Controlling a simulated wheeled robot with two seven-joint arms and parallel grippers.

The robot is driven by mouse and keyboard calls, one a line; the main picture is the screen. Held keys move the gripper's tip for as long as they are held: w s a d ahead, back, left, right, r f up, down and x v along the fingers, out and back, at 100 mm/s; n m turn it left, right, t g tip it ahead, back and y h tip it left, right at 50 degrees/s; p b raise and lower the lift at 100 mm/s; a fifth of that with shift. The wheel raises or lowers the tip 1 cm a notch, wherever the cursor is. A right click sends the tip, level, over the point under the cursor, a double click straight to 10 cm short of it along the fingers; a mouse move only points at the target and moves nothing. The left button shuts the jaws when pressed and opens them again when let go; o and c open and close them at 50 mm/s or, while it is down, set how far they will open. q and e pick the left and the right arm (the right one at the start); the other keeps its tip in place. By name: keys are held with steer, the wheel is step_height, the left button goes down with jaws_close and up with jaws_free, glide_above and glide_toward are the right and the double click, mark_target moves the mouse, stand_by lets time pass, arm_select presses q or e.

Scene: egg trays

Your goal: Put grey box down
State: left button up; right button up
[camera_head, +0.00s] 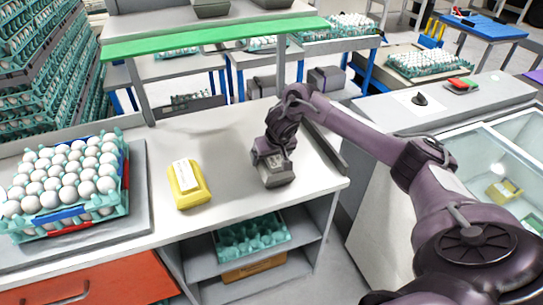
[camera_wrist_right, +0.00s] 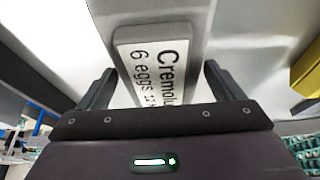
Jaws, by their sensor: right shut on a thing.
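The grey box (camera_head: 276,174) is at the right part of the white worktop in the head view, just under my right gripper (camera_head: 270,152). In the right wrist view the grey box (camera_wrist_right: 198,22) carries a white label (camera_wrist_right: 150,65) reading "Cremolu" and "6 eggs". The right gripper's two dark fingers (camera_wrist_right: 157,88) stand on either side of the box and are shut on it. The box appears at or very near the worktop; I cannot tell whether it touches. My left gripper is not in view.
A yellow box (camera_head: 188,186) with a white label lies left of the grey box. A teal egg tray (camera_head: 122,200) full of eggs stands further left. An empty teal tray (camera_head: 250,237) is on the shelf below. A green raised shelf (camera_head: 210,38) spans the back.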

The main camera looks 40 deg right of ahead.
steer(key=o, duration=1.1)
steer(key=shift+r, duration=0.35)
steer(key=v, duration=0.5)
steer(key=p+v, duration=0.3)
steer(key=v, duration=0.2)
steer(key=shift+s+r, duration=0.1)
steer(key=shift+s+a+r+p, duration=0.1)
steer(key=shift+s+r+p, duration=0.25)
steer(key=shift+r+p, duration=0.15)
